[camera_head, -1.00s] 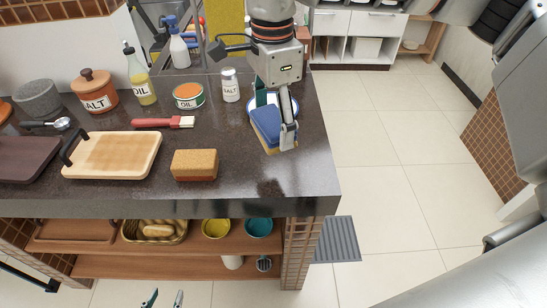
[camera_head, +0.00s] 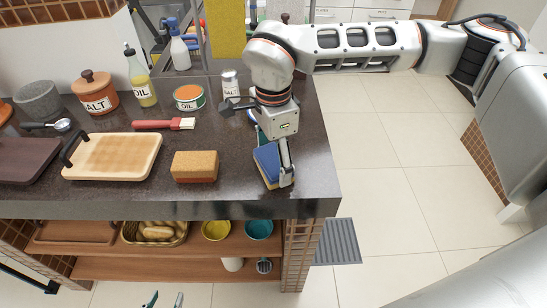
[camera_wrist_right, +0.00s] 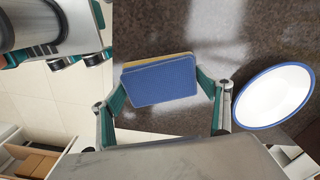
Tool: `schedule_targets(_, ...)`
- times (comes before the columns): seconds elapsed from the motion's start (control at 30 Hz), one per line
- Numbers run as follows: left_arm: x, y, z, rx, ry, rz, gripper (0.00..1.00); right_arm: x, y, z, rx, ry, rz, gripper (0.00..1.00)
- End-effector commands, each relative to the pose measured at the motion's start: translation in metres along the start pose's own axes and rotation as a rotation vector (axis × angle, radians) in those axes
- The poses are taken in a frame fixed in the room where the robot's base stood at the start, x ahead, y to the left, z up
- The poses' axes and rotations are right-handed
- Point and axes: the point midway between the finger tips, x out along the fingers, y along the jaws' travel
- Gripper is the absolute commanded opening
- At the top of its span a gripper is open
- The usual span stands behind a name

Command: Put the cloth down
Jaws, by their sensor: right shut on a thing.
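The cloth (camera_head: 265,163) is a folded blue pad with a yellowish layer beneath, near the counter's front right corner. My right gripper (camera_head: 274,165) is shut on it from above. In the right wrist view the blue cloth (camera_wrist_right: 162,84) sits between the two fingers, over the dark speckled counter (camera_wrist_right: 210,45). I cannot tell whether its underside touches the counter. My left gripper (camera_head: 165,300) shows only its two fingertips at the bottom edge, apart and empty, low in front of the counter.
A brown sponge block (camera_head: 195,167) lies left of the cloth. A white bowl with a blue rim (camera_wrist_right: 274,96) is close by on the right in the wrist view. A wooden board (camera_head: 113,157), brush (camera_head: 165,124) and salt shaker (camera_head: 230,83) stand further off. The counter's right edge is near.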

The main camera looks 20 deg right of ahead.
Motion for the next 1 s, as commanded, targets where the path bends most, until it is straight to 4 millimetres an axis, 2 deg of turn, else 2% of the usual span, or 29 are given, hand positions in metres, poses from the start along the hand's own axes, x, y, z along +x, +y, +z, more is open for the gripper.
schedule_targets(0.17, 0.001, 0.000, 0.002, 0.000, -0.001, 0.000, 0.40, 0.003, 0.000, 0.000, 0.000, 0.000, 0.001, 0.58)
schedule_targets(0.2, 0.001, 0.000, 0.002, 0.000, -0.001, 0.000, 0.40, 0.004, 0.000, 0.000, 0.000, 0.000, 0.001, 0.78)
schedule_targets(0.27, 0.001, 0.000, 0.001, 0.000, 0.000, 0.000, 0.40, 0.003, 0.000, 0.000, 0.000, 0.000, 0.000, 0.92)
schedule_targets(0.67, 0.000, 0.000, -0.001, 0.000, 0.001, 0.000, 0.40, 0.000, 0.000, 0.000, 0.000, 0.000, 0.000, 0.92)
schedule_targets(0.87, 0.000, 0.000, 0.000, 0.000, 0.001, 0.000, 0.40, -0.025, -0.001, 0.000, 0.001, 0.000, -0.004, 0.92)
schedule_targets(1.0, 0.000, 0.000, 0.000, 0.000, 0.000, 0.000, 0.40, -0.055, -0.001, 0.000, 0.000, 0.001, -0.006, 0.92)
